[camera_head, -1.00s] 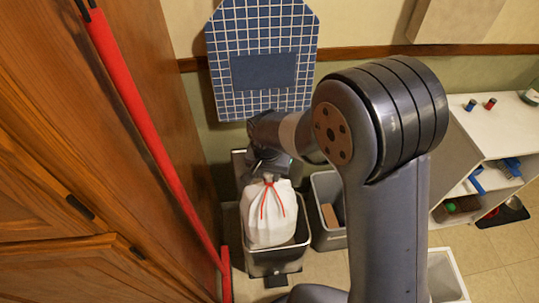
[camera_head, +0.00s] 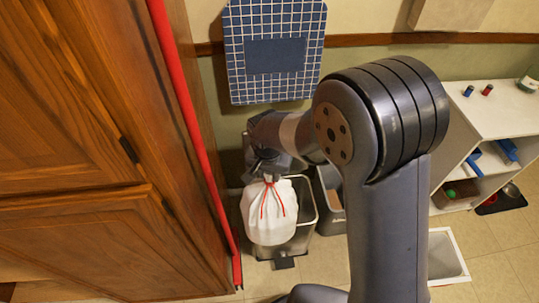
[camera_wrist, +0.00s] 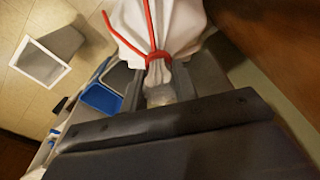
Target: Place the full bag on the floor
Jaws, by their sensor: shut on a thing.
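The full bag (camera_head: 268,218) is white and tied at the neck with a red drawstring. In the head view it hangs upright below my gripper (camera_head: 268,172), over the left part of the metal pedal bin (camera_head: 304,228). My gripper is shut on the bag's gathered neck. In the wrist view the bag (camera_wrist: 165,22) shows at the top, with its neck between the jaws. I cannot tell whether the bag's base is still inside the bin's rim. The tiled floor (camera_head: 325,262) shows in front of the bin.
A wooden cabinet (camera_head: 75,120) and a red pole (camera_head: 190,130) stand close on the left. A grey bin (camera_head: 332,205) is beside the pedal bin. A white open container (camera_head: 446,257) stands at the lower right, near a white shelf (camera_head: 500,112). Floor is clear around the front.

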